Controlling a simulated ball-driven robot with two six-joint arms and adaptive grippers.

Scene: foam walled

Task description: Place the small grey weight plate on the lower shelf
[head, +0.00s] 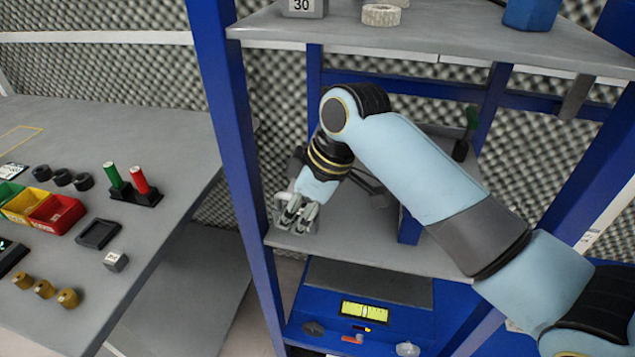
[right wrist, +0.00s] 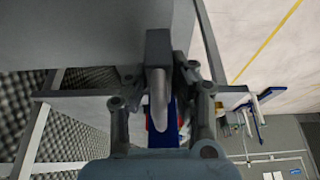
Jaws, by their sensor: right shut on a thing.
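My right gripper (head: 295,218) is low over the front left part of the lower shelf (head: 375,255), inside the blue-framed rack. In the right wrist view, my right gripper (right wrist: 160,100) is shut on a small grey piece (right wrist: 158,98), seen edge-on between the fingers. It looks like the small grey weight plate, but its face is hidden. I cannot tell whether it touches the shelf. My left gripper is not in view.
The upper shelf (head: 440,40) holds a grey block marked 30 (head: 303,7), a white roll (head: 381,14) and a blue container (head: 531,12). A blue rack post (head: 232,130) stands left of my gripper. A device with a lit display (head: 364,312) sits below.

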